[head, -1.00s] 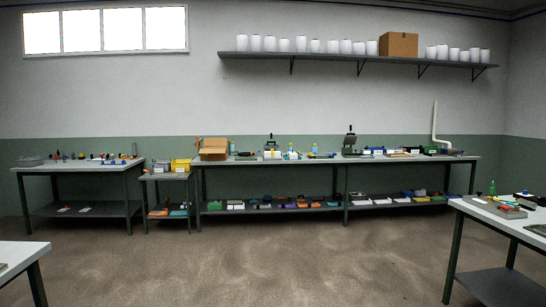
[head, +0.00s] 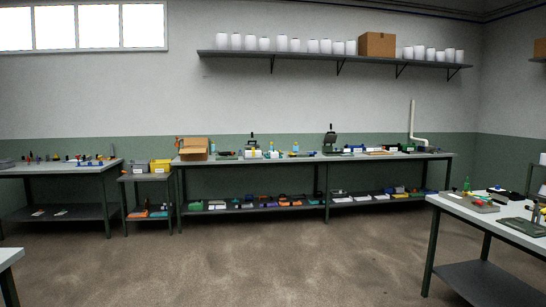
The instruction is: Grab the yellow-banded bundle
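I cannot make out a yellow-banded bundle in the head view; the items on the tables are too small and far to tell. Small mixed items stand on the long workbench (head: 310,160) along the back wall, and more lie on its lower shelf (head: 255,209). A yellow bin (head: 160,165) sits on the small side table (head: 146,178) left of the bench. Neither of my grippers is in view.
A left table (head: 60,171) holds small items. A right table (head: 480,213) stands nearer, with a green bottle (head: 467,184) and grey trays. A table corner (head: 8,257) shows at lower left. The floor (head: 240,265) between is clear.

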